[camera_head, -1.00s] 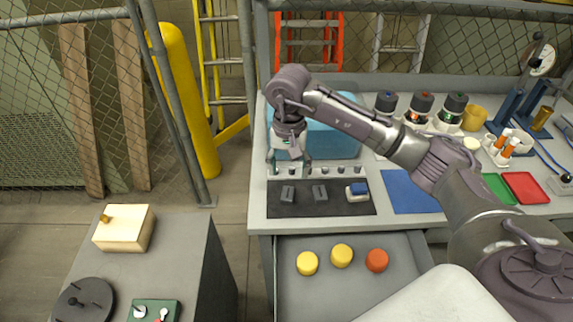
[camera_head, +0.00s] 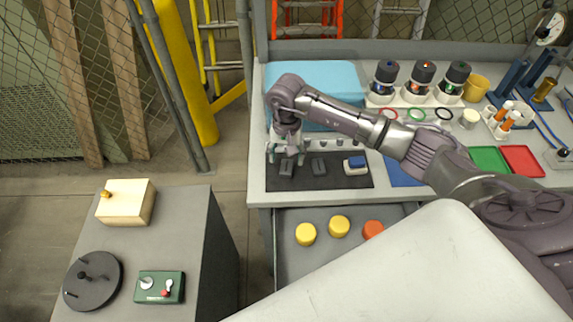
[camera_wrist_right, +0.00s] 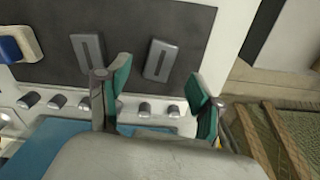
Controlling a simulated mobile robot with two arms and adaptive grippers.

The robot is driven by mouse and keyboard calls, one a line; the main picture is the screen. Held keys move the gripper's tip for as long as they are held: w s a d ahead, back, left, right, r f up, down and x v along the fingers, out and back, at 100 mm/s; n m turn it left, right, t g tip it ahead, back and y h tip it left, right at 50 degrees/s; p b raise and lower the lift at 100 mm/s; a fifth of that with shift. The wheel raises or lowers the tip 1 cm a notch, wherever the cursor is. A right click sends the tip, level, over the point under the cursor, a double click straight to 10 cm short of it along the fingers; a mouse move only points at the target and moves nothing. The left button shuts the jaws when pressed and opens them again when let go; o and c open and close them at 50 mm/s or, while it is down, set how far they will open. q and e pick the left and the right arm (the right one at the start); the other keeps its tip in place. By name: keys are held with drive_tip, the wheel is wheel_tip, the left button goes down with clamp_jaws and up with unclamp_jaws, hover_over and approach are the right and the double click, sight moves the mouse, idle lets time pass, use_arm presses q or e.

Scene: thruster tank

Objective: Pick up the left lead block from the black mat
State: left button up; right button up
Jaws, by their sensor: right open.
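The left lead block (camera_head: 287,169), a small dark grey bar, lies on the black mat (camera_head: 335,182) near its left end. In the right wrist view this block (camera_wrist_right: 160,60) lies beyond the fingertips, between their lines. A second lead block (camera_head: 319,166) lies to its right; it also shows in the right wrist view (camera_wrist_right: 88,48). My right gripper (camera_head: 286,156) is open and empty, with its green-padded fingers just behind and above the left block. Its open fingers also show in the right wrist view (camera_wrist_right: 160,84). My left gripper is out of view.
A blue-and-white block (camera_head: 355,165) lies at the mat's right. A row of grey knobs (camera_wrist_right: 145,109) and a translucent blue case (camera_head: 325,76) lie behind the mat.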

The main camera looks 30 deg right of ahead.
sight(287, 166)
drive_tip(key=shift+f+p, duration=0.55)
drive_tip(key=shift+f, duration=1.3)
drive_tip(key=shift+r, duration=0.1)
clamp_jaws()
